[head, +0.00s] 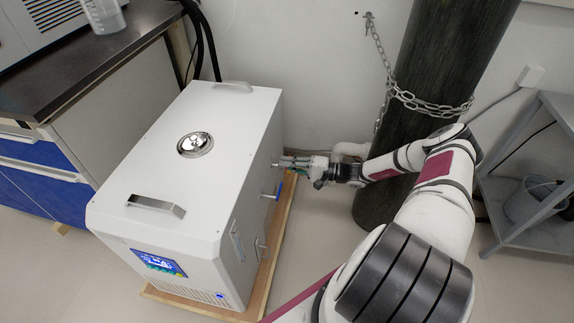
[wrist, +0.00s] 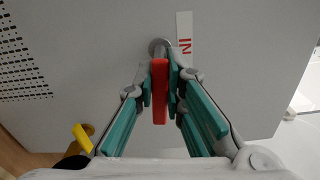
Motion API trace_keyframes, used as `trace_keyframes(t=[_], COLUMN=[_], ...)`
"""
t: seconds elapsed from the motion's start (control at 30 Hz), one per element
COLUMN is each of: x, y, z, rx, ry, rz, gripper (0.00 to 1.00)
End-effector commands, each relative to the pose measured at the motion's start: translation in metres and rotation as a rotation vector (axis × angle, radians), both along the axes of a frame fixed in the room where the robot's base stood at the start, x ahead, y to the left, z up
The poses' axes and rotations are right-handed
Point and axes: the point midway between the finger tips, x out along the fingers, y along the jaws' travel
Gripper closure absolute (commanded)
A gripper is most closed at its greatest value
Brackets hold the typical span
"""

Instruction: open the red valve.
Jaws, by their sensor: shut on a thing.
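The red valve (wrist: 160,92) shows in the wrist view as an upright red handle in front of a round grey fitting on the white machine's (head: 190,150) side wall. My gripper (wrist: 167,85) has its teal-padded fingers on both sides of the red handle and is shut on it. A label reading "IN" (wrist: 185,45) is beside the fitting. In the head view my gripper (head: 286,163) is at the right side of the machine; the red handle cannot be made out there.
A yellow handle (wrist: 83,138) is at the lower left in the wrist view. Vent holes (wrist: 22,65) are at the left. A dark cylinder (head: 430,80) with a chain (head: 425,101) stands behind my arm. A grey shelf (head: 530,190) is at the right. A dark-topped counter (head: 80,75) is at the left.

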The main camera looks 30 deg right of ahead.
Motion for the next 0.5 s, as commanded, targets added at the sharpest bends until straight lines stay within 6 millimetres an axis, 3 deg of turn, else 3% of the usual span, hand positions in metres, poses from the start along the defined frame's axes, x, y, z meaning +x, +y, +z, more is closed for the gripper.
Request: trace_keyframes(t=[0.5], x=[-0.0014], y=[0.0001], z=[-0.0001], rx=[-0.097], ry=[-0.092], rz=[0.001], gripper=[1.00])
